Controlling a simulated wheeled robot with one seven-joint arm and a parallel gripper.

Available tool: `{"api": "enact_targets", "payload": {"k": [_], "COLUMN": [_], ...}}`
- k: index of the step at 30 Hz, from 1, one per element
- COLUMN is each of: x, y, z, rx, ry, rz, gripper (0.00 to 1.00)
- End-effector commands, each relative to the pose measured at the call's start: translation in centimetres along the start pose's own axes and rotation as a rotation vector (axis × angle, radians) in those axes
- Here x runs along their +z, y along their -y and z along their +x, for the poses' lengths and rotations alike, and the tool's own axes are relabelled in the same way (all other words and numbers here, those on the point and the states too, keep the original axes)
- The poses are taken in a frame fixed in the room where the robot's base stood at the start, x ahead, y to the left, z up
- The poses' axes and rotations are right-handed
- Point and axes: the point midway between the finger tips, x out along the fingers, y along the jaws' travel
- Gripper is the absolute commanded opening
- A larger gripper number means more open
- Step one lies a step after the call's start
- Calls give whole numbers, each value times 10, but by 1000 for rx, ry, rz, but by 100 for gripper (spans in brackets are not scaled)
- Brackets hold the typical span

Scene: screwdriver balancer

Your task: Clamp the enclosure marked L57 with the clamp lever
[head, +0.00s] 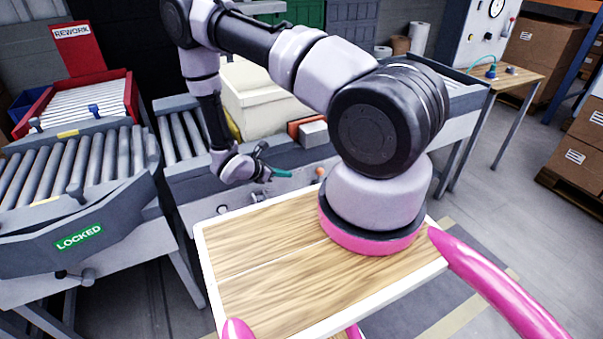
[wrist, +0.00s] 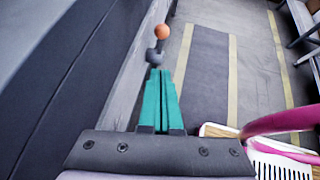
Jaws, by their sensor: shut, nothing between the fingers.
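The clamp lever (head: 320,172) has an orange ball knob and stands at the front of the conveyor station, partly hidden by my arm. In the wrist view the lever's orange knob (wrist: 162,32) and dark stem lie just beyond my fingertips, with no contact visible. My gripper (head: 288,173) has teal fingers, shut and empty, pointing right toward the knob; the fingers also show in the wrist view (wrist: 160,75). A large cream box (head: 262,98), possibly the enclosure, sits on the conveyor behind my arm. No L57 mark is readable.
A roller table with a green LOCKED sign (head: 79,237) stands at left, with a red REWORK rack (head: 72,103) behind it. A smaller orange and grey box (head: 312,132) sits beside the cream box.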

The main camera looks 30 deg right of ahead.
Motion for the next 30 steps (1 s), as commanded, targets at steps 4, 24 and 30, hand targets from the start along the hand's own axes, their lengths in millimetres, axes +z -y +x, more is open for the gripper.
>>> {"api": "enact_targets", "payload": {"k": [4,24,30], "x": [1,19,21], "y": [1,0,0], "z": [22,128,130], "rx": [-5,-2,-1], "ry": [1,0,0], "rz": [2,5,4], "gripper": [0,0,0]}}
